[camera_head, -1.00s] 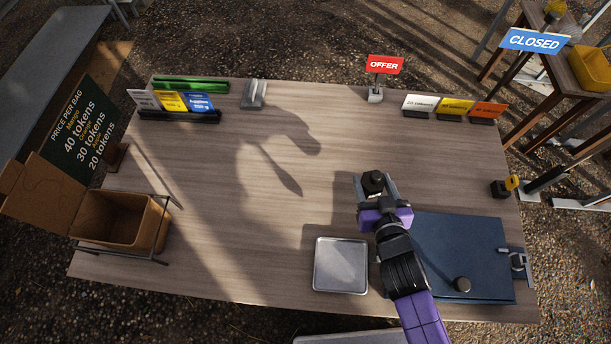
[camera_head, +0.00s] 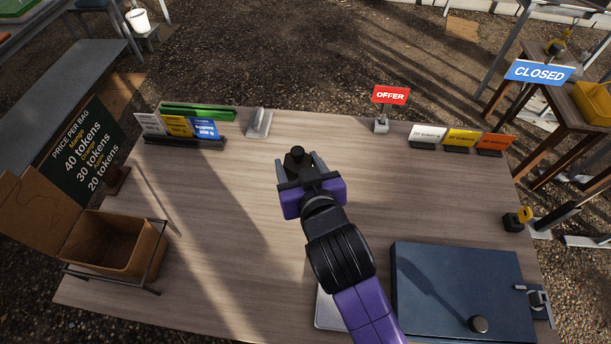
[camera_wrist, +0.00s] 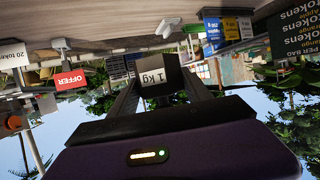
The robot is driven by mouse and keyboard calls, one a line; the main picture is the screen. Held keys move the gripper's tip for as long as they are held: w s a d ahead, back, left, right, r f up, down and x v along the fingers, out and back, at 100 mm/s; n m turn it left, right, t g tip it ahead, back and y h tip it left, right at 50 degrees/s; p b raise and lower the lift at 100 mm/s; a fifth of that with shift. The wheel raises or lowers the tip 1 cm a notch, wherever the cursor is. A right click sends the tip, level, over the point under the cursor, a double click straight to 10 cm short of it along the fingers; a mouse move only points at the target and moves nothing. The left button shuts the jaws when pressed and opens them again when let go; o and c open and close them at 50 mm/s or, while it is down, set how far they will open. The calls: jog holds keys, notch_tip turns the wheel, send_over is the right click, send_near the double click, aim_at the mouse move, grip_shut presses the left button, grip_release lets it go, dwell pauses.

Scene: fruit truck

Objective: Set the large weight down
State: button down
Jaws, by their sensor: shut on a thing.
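My gripper (camera_head: 296,172) is shut on a dark weight (camera_head: 297,155) above the middle of the wooden table (camera_head: 230,230). In the wrist view the weight (camera_wrist: 160,76) sits between the two fingers and shows a white "1 kg" label, upside down. I cannot tell exactly how high it is above the table top. A small dark round piece (camera_head: 478,323) sits on the blue scale-like box (camera_head: 450,280) at the right front. A metal tray (camera_head: 326,308) is partly hidden behind my arm.
Price cards (camera_head: 180,130) stand at the back left, and an "OFFER" sign (camera_head: 390,95) and token cards (camera_head: 460,138) at the back right. An open cardboard box (camera_head: 115,245) is at the left. The table's middle is clear around my gripper.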

notch_tip(320, 180, down, 14)
jog(key=shift+w+r, duration=0.1)
jog(key=shift+r, duration=0.05)
jog(key=shift+f, duration=1.85)
jog(key=shift+f+b, duration=0.2)
jog(key=shift+b, duration=0.2)
jog(key=shift+c, duration=2.3)
grip_release()
jog(key=shift+f, duration=0.1)
jog(key=shift+s+d, duration=0.1)
jog(key=shift+s, duration=0.35)
jog(key=v, duration=1.1)
jog(key=shift+s+r+b, duration=0.15)
jog(key=shift+r+b, duration=0.15)
jog(key=shift+b, duration=0.05)
